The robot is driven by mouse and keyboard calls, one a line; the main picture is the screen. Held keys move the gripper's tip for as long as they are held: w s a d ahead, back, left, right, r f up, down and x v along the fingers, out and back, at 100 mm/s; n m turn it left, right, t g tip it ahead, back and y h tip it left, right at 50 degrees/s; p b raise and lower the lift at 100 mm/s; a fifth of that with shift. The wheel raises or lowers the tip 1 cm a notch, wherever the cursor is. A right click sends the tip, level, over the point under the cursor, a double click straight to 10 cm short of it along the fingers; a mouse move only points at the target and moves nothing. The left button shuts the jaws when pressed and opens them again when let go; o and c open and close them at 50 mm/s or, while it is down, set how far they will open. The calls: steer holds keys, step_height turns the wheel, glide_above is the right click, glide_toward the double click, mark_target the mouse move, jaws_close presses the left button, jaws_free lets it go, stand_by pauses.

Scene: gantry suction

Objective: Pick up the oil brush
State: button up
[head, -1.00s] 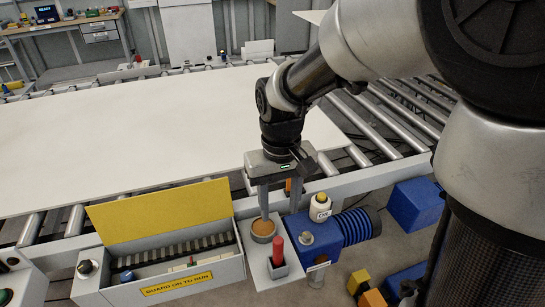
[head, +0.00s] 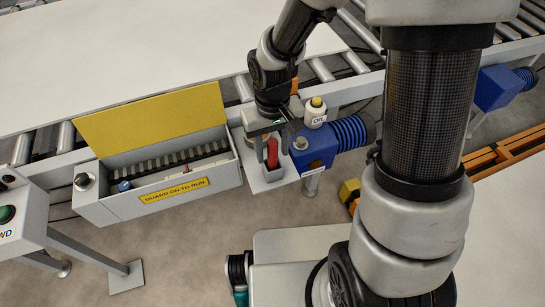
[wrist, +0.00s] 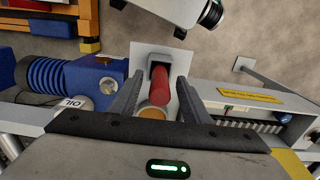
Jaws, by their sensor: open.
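The oil brush shows as a red handle (head: 272,153) standing in a small holder on a light grey shelf (head: 257,178). In the wrist view the red handle (wrist: 161,92) lies between the two fingers of my gripper (wrist: 159,80), with a visible gap on each side. My gripper (head: 270,140) is open and low over the shelf, at the handle. The brush's lower end is hidden in the holder. A round cup with orange-brown contents (wrist: 154,112) sits beside the handle, partly covered by my gripper.
A white oil bottle with a yellow cap (head: 316,112) and a blue motor (head: 335,140) stand close on the right. A grey box with a raised yellow lid (head: 150,118) adjoins the shelf on the left. A roller conveyor with a large white panel (head: 130,50) lies behind.

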steer(key=shift+f, duration=0.8)
jaws_close()
steer(key=shift+r+p, duration=1)
steer(key=shift+r, duration=4.05)
